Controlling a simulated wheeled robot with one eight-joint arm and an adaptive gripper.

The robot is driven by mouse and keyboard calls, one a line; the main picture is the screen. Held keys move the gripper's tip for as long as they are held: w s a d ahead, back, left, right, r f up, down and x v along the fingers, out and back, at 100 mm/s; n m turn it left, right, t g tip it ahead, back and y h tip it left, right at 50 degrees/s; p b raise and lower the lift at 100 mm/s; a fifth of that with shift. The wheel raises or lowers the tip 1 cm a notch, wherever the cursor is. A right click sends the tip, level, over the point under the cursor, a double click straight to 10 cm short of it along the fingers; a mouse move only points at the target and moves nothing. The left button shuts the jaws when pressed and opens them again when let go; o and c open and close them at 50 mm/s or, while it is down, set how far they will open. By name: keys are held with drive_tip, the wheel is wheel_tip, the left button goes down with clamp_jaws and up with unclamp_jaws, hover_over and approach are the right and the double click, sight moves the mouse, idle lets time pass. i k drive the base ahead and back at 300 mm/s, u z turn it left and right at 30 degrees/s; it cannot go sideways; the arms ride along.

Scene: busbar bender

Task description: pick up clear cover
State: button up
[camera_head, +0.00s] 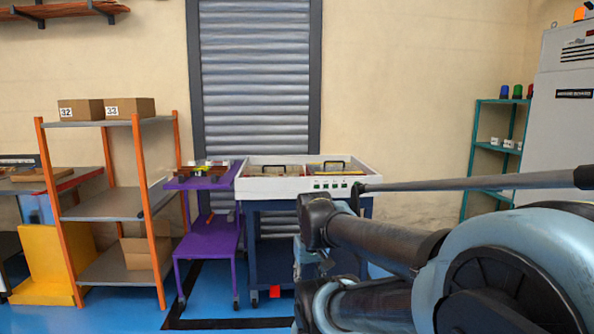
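A white bender box (290,186) stands in the middle of the room. Two black-handled panels are set in its top, a left panel (262,172) and a right panel (322,170). They look like clear covers, but the transparency is hard to make out at this size. Both appear to lie flat in the box. My arm fills the lower right, in front of the box's right side. My gripper cannot be made out in this view.
A purple cart (210,240) with small parts on top stands left of the bender. An orange-post shelf (113,212) with cardboard boxes is further left. A teal shelf (487,158) and a grey cabinet (565,115) stand at the right. A roller shutter (256,75) is behind.

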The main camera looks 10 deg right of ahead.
sight(329, 167)
drive_tip(key=u, duration=0.25)
drive_tip(key=i, duration=1.15)
drive_tip(key=z, duration=0.65)
drive_tip(key=i, duration=0.65)
drive_tip(key=z, duration=0.45)
